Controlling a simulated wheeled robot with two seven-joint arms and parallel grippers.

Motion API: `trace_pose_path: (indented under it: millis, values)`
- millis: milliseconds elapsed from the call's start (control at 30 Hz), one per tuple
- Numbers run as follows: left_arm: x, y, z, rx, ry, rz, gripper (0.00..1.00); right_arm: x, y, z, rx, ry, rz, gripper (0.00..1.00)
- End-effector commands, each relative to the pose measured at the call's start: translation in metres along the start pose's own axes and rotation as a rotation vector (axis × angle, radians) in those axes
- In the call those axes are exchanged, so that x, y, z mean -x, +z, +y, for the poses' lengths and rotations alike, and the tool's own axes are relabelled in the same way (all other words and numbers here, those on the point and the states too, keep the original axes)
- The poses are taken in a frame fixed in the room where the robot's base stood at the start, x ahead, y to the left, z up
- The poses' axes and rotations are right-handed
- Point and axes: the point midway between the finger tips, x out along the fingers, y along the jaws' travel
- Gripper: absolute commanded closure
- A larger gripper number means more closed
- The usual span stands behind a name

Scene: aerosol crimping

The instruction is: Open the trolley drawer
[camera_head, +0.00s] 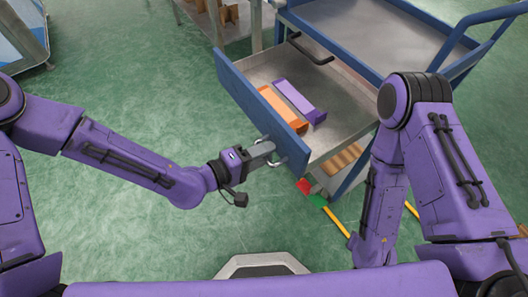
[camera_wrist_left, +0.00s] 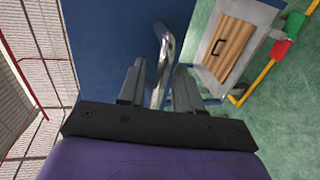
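The trolley drawer (camera_head: 262,70) stands pulled out from the blue trolley (camera_head: 420,30). Its inside shows, with a purple block and an orange block lying in it. The drawer has a blue front panel (camera_head: 250,100) with a shiny metal handle (camera_wrist_left: 164,55) on its outer face. My left gripper (camera_head: 268,150) is at this handle. In the left wrist view, its two fingers (camera_wrist_left: 158,88) stand apart, one on each side of the handle bar, with a gap visible beside the bar. My right arm hangs in front of the trolley at the right, and its gripper does not show.
The orange block (camera_head: 280,106) and purple block (camera_head: 299,101) lie near the drawer front. A lower shelf with a wooden-looking item (camera_head: 342,158) is below. Red (camera_head: 305,186) and green pieces and yellow floor lines are near the trolley. Green floor is clear left of the drawer.

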Motion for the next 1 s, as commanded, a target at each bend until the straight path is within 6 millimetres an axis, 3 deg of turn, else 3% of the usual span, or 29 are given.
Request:
trace_pose_path:
  millis: [333, 700, 833, 1000]
  values:
    - [0.008, 0.000, 0.000, 0.000, -0.001, 0.000, 0.67, 0.001, 0.000, 0.000, 0.000, 0.000, 0.000, 1.00]
    - [0.088, -0.002, 0.004, 0.001, 0.001, 0.003, 0.67, 0.014, -0.006, 0.001, 0.000, 0.000, 0.000, 1.00]
    - [0.102, -0.001, 0.002, 0.001, 0.001, 0.001, 0.67, 0.018, -0.007, 0.002, 0.000, 0.000, 0.000, 1.00]
    - [0.105, -0.001, 0.000, 0.000, 0.001, -0.001, 0.67, 0.018, -0.007, 0.002, 0.000, 0.000, 0.000, 1.00]
